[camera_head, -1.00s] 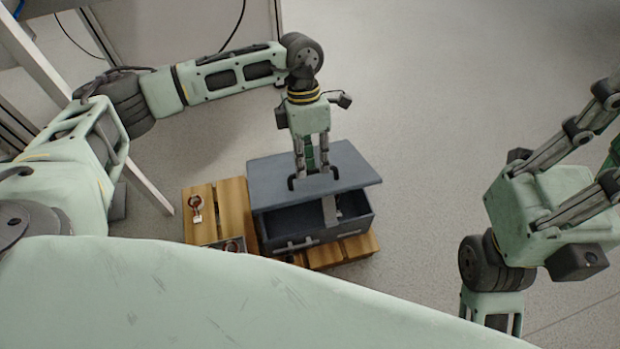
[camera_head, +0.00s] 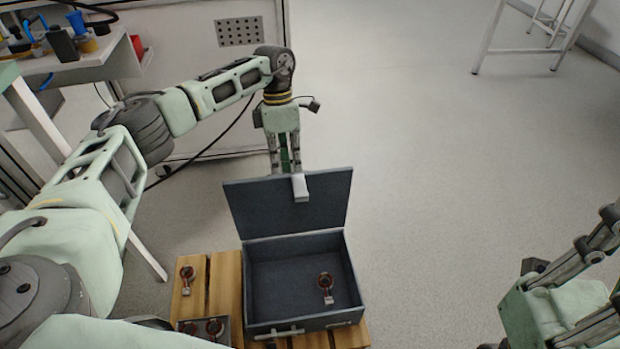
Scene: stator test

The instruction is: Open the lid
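The grey-blue box (camera_head: 352,272) stands on wooden planks, and its lid (camera_head: 265,210) is raised nearly upright at the back edge, its inner face towards me. Inside the box lies a ring-shaped copper-coloured part (camera_head: 325,284). My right gripper (camera_head: 605,282) is at the right edge, partly cut off, its fingers spread apart and empty.
A wooden slat platform (camera_head: 226,285) carries another ring-shaped part (camera_head: 187,277) and a small grey tray (camera_head: 230,328) with two more, left of the box. A cluttered bench (camera_head: 100,62) is at upper left. The floor right of the box is clear.

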